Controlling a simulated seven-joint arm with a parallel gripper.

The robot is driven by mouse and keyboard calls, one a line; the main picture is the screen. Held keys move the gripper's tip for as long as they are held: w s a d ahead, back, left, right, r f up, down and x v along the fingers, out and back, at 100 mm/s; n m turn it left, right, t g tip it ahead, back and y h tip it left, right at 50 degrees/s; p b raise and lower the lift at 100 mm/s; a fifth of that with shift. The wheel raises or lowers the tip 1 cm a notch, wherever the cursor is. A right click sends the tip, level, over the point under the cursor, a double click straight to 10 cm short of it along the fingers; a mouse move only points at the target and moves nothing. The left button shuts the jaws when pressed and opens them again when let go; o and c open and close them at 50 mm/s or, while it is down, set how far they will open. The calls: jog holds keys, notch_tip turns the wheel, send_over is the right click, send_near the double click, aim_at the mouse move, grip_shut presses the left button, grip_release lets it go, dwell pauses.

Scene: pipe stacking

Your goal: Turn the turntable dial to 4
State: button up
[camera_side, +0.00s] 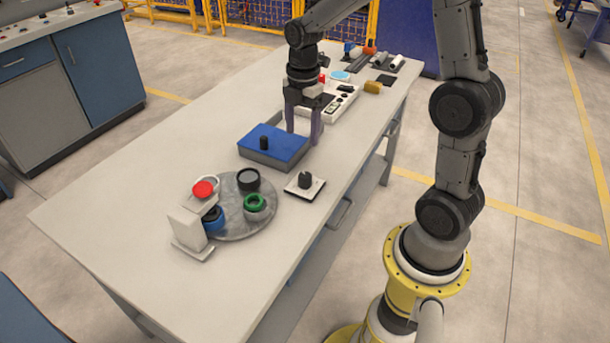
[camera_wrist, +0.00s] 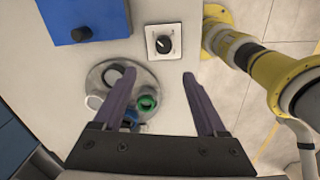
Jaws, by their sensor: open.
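The dial is a black knob (camera_side: 305,180) on a small white square plate (camera_side: 291,188), lying on the table beside the turntable. In the wrist view the knob (camera_wrist: 164,45) has a pale pointer mark, but the numbers are too small to read. The turntable (camera_side: 233,228) is a round grey disc bearing a black cup (camera_side: 248,179), a green one (camera_side: 255,203) and a blue one (camera_side: 212,219). My gripper (camera_side: 303,122) is open and empty, pointing down near the far end of the blue box, apart from the dial. It also shows in the wrist view (camera_wrist: 158,76).
A blue-topped box (camera_side: 274,146) with a black knob stands between gripper and turntable. A white stand (camera_side: 188,223) with a red top is at the turntable's edge. A white panel (camera_side: 345,102) and small parts lie behind the gripper. The near table end is clear.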

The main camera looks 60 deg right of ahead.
aim_at(305, 175)
jog(key=f, duration=1.5)
jog(key=shift+s+d, duration=0.2)
jog(key=shift+d, duration=0.1)
grip_shut()
